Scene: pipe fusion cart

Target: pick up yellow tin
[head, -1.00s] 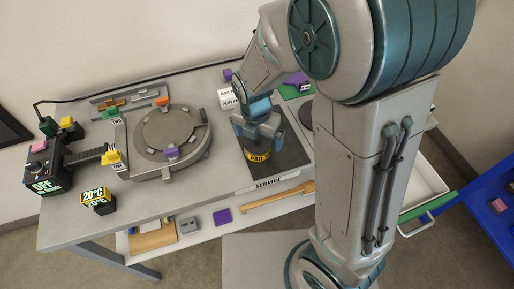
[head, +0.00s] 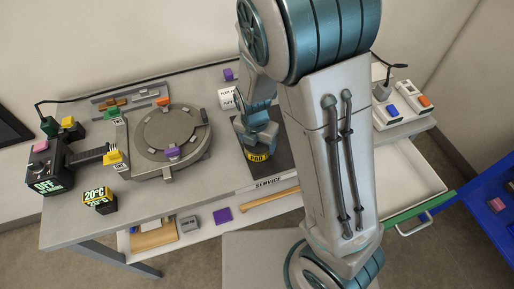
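The yellow tin (head: 257,156), a short round tin with a dark "PAD" label, stands on the dark mat (head: 272,175) marked SERVICE on the bench. My gripper (head: 258,143) points down right at the tin and covers its top and back. The fingertips are partly hidden by the gripper body, and I cannot tell whether they touch the tin or how wide they are.
A round grey clamp fixture (head: 165,140) with a purple block stands left of the mat. White "PLATE" boxes (head: 227,98) are behind the gripper. A black OFF box (head: 48,170) and a 20°C display (head: 98,200) sit far left. An open drawer (head: 410,180) is at right.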

